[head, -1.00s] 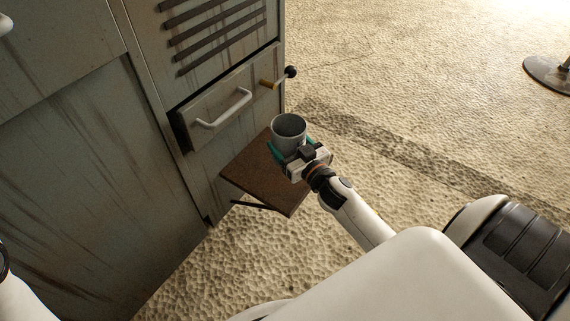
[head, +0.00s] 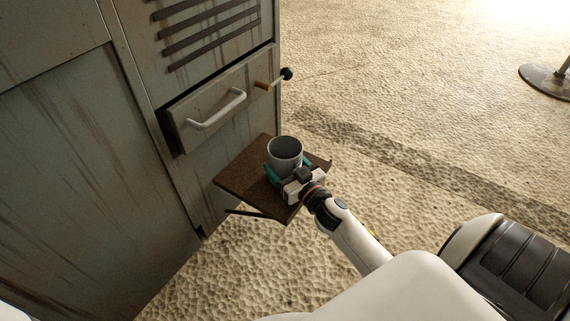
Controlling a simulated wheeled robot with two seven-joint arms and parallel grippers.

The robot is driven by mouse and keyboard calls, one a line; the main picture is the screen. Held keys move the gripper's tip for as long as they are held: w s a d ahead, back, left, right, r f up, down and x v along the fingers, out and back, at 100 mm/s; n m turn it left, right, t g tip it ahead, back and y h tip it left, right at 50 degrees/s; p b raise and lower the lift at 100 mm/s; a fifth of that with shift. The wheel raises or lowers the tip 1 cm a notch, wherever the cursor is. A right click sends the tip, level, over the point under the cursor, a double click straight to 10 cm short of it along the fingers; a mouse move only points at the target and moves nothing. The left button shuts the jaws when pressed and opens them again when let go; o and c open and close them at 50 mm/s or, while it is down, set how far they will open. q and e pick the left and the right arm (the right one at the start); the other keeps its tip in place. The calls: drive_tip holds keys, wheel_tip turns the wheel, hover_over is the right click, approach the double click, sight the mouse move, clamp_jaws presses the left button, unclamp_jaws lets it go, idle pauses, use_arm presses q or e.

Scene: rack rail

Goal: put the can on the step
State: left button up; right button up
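The can (head: 285,150) is a grey, open-topped cylinder, upright, in the head view. My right gripper (head: 283,176) is around its lower part, with teal fingers on both sides, and appears shut on it. The step (head: 240,181) is a brown, rusty plate fixed to the cabinet's side, with a brace below. The can and gripper overlap the step's right part in the picture. Whether the can's base touches the step is hidden by the gripper. My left gripper does not show.
The grey metal cabinet (head: 70,170) stands at the left. Its drawer (head: 215,110), with a white handle, juts out slightly above the step. A lever with a black knob (head: 287,73) sticks out beside it. A round stand base (head: 548,80) is far right. The floor between is clear.

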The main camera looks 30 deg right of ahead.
drive_tip(key=o, duration=0.3)
